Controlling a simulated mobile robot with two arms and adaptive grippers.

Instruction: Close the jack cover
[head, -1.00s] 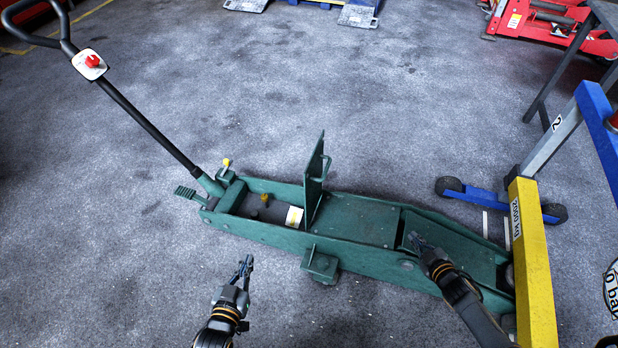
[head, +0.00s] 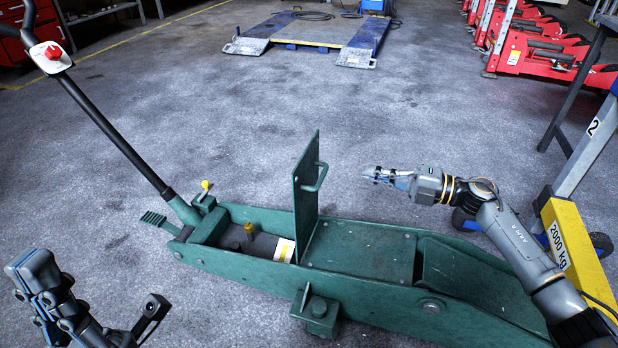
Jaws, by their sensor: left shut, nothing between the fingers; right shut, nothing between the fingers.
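The green trolley jack (head: 360,290) stretches across the floor in front of me. Its cover (head: 305,200) stands upright, with a bar handle (head: 318,178) on its right face. Left of the cover the compartment (head: 255,240) is open, showing a yellow-capped part and a white-yellow label. My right gripper (head: 372,174) is shut and empty, to the right of the cover and its handle, apart from them, pointing left. My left gripper (head: 30,290) is at the lower left, shut and empty, away from the jack; its fingertips are hard to make out.
The jack's long black handle (head: 115,140) rises to the upper left. A yellow 2000 kg crane leg (head: 572,255) stands at the right beside my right arm. Red jacks (head: 545,60) and a blue lift platform (head: 305,38) are at the back. The floor between is clear.

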